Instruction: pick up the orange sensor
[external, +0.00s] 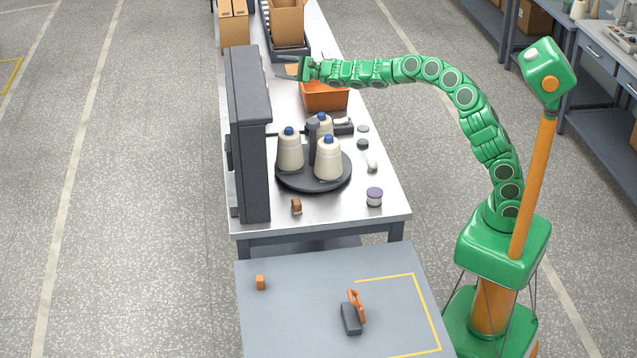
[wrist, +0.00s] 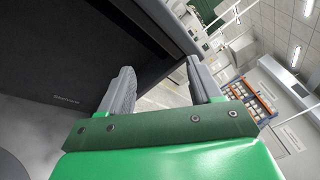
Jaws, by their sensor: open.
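A small orange block (external: 260,282) sits on the left of the near grey table. A larger orange piece (external: 357,305) stands against a dark grey block (external: 351,319) on the same table. I cannot tell for sure which of these is the orange sensor. My gripper (external: 285,67) is open and empty, far from both, over the back of the metal bench and pointing left. In the wrist view its two grey fingers (wrist: 160,68) are spread apart with nothing between them. No orange sensor can be made out there.
A tall dark panel (external: 250,130) stands along the bench's left edge, near my gripper. An orange bin (external: 325,96) lies below the arm. Bobbins stand on a round dark tray (external: 314,184). Cardboard boxes (external: 287,22) are at the back. The near table's middle is clear.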

